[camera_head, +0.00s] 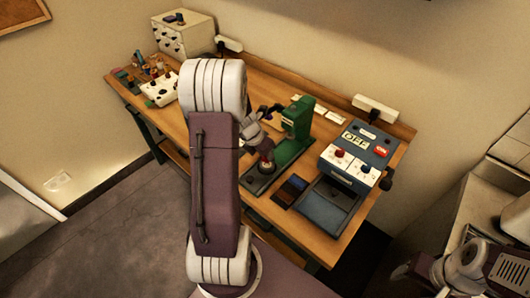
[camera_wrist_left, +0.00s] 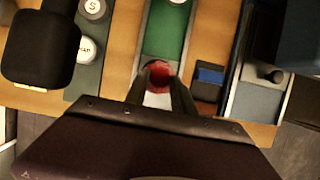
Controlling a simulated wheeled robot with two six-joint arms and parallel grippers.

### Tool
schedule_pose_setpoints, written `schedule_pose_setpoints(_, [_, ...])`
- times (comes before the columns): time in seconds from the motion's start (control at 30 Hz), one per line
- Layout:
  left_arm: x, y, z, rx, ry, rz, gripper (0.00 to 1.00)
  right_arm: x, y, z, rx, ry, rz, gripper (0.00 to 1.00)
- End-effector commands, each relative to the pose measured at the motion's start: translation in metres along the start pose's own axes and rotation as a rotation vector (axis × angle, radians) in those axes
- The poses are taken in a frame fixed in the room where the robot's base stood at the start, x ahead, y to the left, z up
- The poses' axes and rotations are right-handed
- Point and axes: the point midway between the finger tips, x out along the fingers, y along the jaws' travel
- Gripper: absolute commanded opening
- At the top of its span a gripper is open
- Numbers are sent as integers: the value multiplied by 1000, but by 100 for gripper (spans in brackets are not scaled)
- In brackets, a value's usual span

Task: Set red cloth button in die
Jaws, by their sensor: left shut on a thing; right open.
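The red cloth button (camera_wrist_left: 160,70) sits between the fingertips of my left gripper (camera_wrist_left: 158,78) in the left wrist view, over the green press base (camera_wrist_left: 165,35). In the head view the left gripper (camera_head: 266,160) is beside the green press (camera_head: 297,122), partly hidden by my own arm. A small red patch (camera_head: 267,167) shows at its tips. A pale round part (camera_wrist_left: 178,1) on the press base is cut by the top edge of the wrist view; I cannot tell whether it is the die. My right gripper (camera_head: 408,272) is away from the table at lower right, open and empty.
A blue-grey machine (camera_head: 375,152) marked OFF stands right of the press, with a dark tray (camera_head: 328,205) in front. A small dark blue block (camera_head: 292,188) lies between. Discs marked S (camera_wrist_left: 94,8) and CAP (camera_wrist_left: 86,48) lie left of the press base. White drawers (camera_head: 185,38) stand far left.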

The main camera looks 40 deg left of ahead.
Motion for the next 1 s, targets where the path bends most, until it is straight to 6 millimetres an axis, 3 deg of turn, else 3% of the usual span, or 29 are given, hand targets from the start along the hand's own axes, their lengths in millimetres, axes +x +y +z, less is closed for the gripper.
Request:
schedule_pose_setpoints(0.03, [13,0,-5,1,0,0,0,15,0,2,0,0,0,59])
schedule_pose_setpoints(0.1, [21,0,-9,1,0,0,0,24,0,2,0,0,0,59])
schedule_pose_setpoints(0.27, [32,0,-13,1,-1,0,0,37,1,4,0,0,0,59])
schedule_pose_setpoints(1.0, [30,0,-13,0,0,0,0,32,1,3,0,0,0,59])
